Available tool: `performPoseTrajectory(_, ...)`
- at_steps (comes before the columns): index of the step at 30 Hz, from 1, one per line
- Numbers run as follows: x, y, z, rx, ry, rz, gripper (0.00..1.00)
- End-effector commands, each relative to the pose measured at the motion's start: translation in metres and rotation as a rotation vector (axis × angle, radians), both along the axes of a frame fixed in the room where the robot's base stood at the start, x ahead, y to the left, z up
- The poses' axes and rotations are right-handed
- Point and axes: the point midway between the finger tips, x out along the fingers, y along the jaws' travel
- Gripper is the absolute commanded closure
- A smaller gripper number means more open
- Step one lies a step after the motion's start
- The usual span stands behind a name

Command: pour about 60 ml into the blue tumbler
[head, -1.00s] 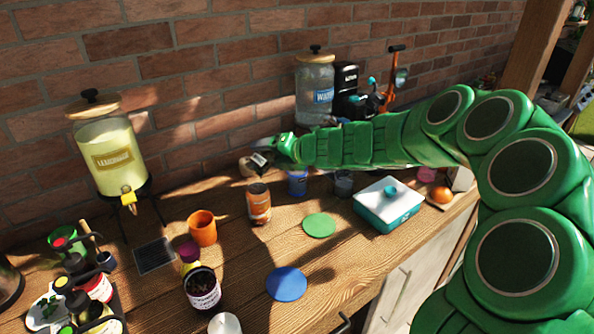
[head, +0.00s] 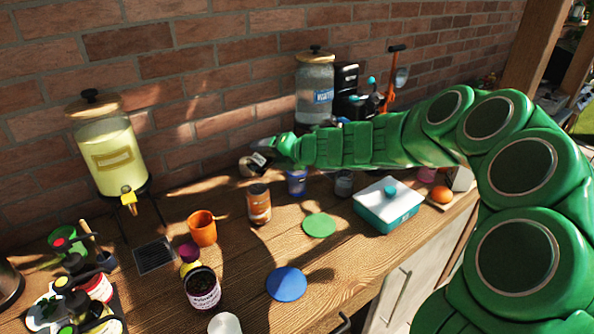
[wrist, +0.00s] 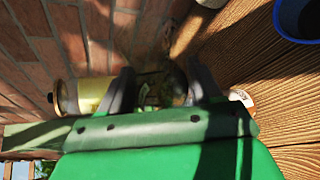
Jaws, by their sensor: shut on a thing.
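The blue tumbler (head: 297,183) stands on the wooden table below my forearm in the head view. Part of a dark-blue open cup (wrist: 297,18), apparently the same tumbler, shows at the top right of the wrist view. My gripper (head: 268,150) is at the wall side of the table, up and left of the tumbler. It is shut on a small container (head: 250,166) with a pale label, apparently tilted. In the wrist view a see-through, greenish body (wrist: 160,88) sits between the fingers. Its contents and mouth are not clear.
A lemonade dispenser (head: 112,157) stands left and a water dispenser (head: 314,92) behind my arm. An orange cup (head: 202,228), a brown jar (head: 259,204), a grey cup (head: 343,183) and a teal-white box (head: 388,207) stand nearby. Green (head: 320,225) and blue (head: 286,284) discs lie flat.

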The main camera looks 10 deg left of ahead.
Motion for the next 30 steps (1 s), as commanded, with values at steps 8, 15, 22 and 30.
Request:
performPoseTrajectory(8, 0.0007, -0.0004, 0.002, -0.029, -0.038, 0.001, 0.77)
performPoseTrajectory(15, 0.0037, -0.0021, -0.0012, -0.116, -0.15, 0.001, 0.77)
performPoseTrajectory(22, 0.0055, -0.0029, -0.0029, -0.204, -0.267, 0.004, 0.77)
performPoseTrajectory(30, 0.0032, -0.0003, -0.0001, -0.289, -0.381, 0.007, 0.77)
